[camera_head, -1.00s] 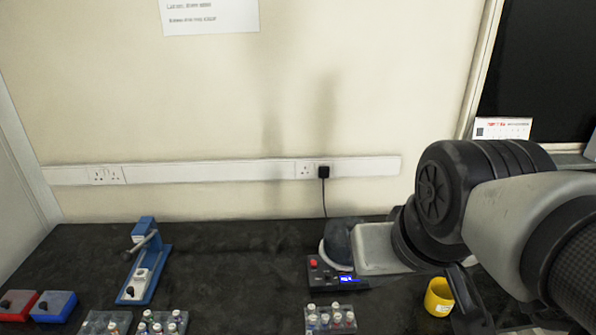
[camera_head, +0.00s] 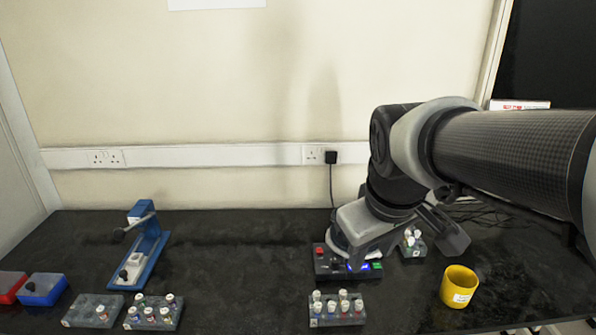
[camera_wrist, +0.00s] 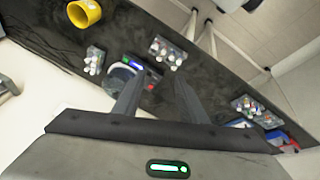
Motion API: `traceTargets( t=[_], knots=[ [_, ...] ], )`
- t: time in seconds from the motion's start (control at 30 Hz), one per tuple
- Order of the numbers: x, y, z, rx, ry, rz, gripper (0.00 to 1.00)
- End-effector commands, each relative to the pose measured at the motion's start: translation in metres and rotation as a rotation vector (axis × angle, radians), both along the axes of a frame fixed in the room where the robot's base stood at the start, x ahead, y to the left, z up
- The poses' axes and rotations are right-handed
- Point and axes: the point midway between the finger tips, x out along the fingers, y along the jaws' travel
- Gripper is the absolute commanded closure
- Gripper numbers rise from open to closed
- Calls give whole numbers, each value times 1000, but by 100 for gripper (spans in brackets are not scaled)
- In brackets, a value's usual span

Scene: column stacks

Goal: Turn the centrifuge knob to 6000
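The centrifuge (camera_head: 328,270) stands at the back of the dark bench, a low dark unit with a red button, a lit blue display (camera_head: 358,267) and a green patch on its front panel. My arm covers much of its top in the head view. In the wrist view the centrifuge (camera_wrist: 118,78) shows beyond one finger, partly hidden by it. The knob and its setting are too small or hidden to tell. My gripper (camera_wrist: 160,80) is open and empty, its two fingers apart and pointing towards the centrifuge area. I cannot tell whether a finger touches anything.
A rack of vials (camera_head: 338,310) stands in front of the centrifuge, another (camera_head: 412,243) to its right. A yellow cup (camera_head: 459,287) is further right. A blue device (camera_head: 140,250), more racks (camera_head: 154,313) and blue and red boxes (camera_head: 42,290) stand left. The bench between is clear.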

Motion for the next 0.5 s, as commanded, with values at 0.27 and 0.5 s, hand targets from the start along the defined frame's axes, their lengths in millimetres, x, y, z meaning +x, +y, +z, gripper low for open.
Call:
traceTargets(
  t=[0.27, 0.5],
  knots=[
    [131, -18, -61, 42, 117, 280, 62],
    [203, -46, -105, 166, 84, 406, 62]
  ],
)
